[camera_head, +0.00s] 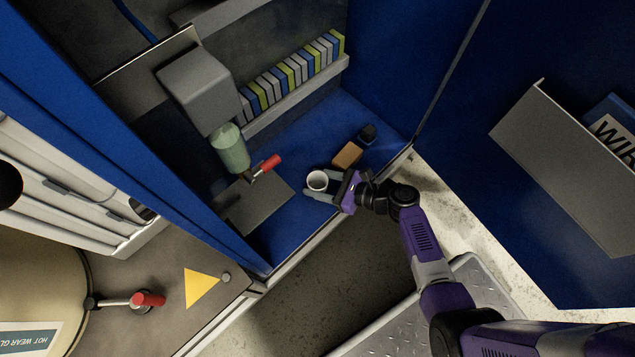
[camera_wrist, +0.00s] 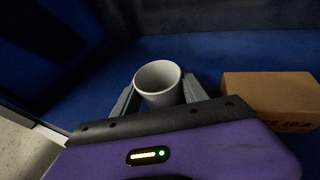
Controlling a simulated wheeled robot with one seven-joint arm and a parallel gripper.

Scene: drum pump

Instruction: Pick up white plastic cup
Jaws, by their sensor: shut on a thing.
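The white plastic cup (camera_head: 317,181) stands upright on the blue shelf surface (camera_head: 290,215) in the head view. It also shows in the wrist view (camera_wrist: 159,82), with its open rim facing up. My gripper (camera_head: 320,185) reaches in from the right, with one finger on each side of the cup. In the wrist view my gripper (camera_wrist: 157,92) is shut on the cup, its grey fingers at the cup's left and right. The cup's lower part is hidden by my gripper's body in the wrist view.
A brown box (camera_head: 347,155) lies close beside the cup, also in the wrist view (camera_wrist: 268,92). A dark object (camera_head: 368,133) is behind it. A green cylinder (camera_head: 230,147) and red-handled lever (camera_head: 268,164) stand to the left. The blue cabinet wall (camera_head: 385,60) rises behind.

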